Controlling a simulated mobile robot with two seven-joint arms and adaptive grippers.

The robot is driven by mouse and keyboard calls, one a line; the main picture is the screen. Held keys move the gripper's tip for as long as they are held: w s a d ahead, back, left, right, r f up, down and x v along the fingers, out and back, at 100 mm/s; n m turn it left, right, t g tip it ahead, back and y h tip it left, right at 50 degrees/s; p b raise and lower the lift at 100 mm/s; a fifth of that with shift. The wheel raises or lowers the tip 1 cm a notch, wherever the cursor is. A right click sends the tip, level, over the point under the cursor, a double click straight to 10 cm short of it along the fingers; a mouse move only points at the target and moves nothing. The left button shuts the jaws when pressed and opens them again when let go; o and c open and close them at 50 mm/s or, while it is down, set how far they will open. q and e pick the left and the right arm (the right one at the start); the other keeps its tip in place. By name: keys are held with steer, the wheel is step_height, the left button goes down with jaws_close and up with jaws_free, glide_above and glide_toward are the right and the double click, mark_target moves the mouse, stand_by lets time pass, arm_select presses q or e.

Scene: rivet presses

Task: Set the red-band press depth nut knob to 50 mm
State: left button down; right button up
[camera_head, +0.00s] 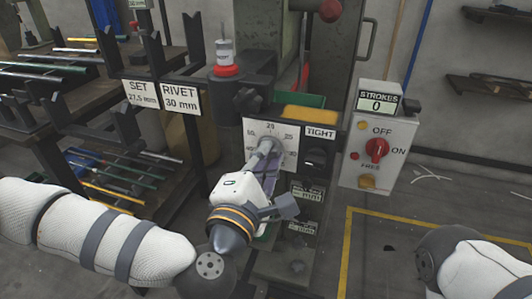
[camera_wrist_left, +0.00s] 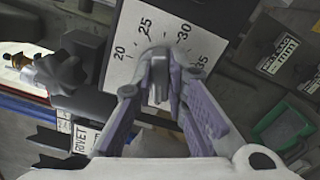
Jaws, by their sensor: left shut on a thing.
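The press carries a red band (camera_head: 226,71) around its upper tool. A white dial plate (camera_head: 289,133) with numbers is on the press front. It also shows in the left wrist view (camera_wrist_left: 150,48), with 20, 25, 30 and 35 readable. The grey depth nut knob (camera_wrist_left: 158,88) is at the dial's lower edge, between my left fingers. My left gripper (camera_head: 268,146) is shut on the knob; it also shows in the left wrist view (camera_wrist_left: 160,72). The fingers hide much of the knob, and I cannot tell its exact reading. My right gripper is out of view.
Signs read SET 27.5 mm (camera_head: 141,94) and RIVET 30 mm (camera_head: 181,98). Right of the dial are a TIGHT label (camera_head: 320,132) and a dark knob (camera_head: 315,160). A control box (camera_head: 376,150) has a red switch and a STROKES counter at 0. Racks stand at left.

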arm_select(q)
steer(key=shift+m+p, duration=3.2)
steer(key=shift+m, duration=1.3)
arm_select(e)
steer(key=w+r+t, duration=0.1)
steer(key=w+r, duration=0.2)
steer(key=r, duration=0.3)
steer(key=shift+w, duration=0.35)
arm_select(q)
steer(key=shift+f, duration=0.1)
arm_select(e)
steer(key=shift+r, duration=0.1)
arm_select(q)
steer(key=c, duration=1.6)
jaws_free()
steer(key=v, duration=1.2)
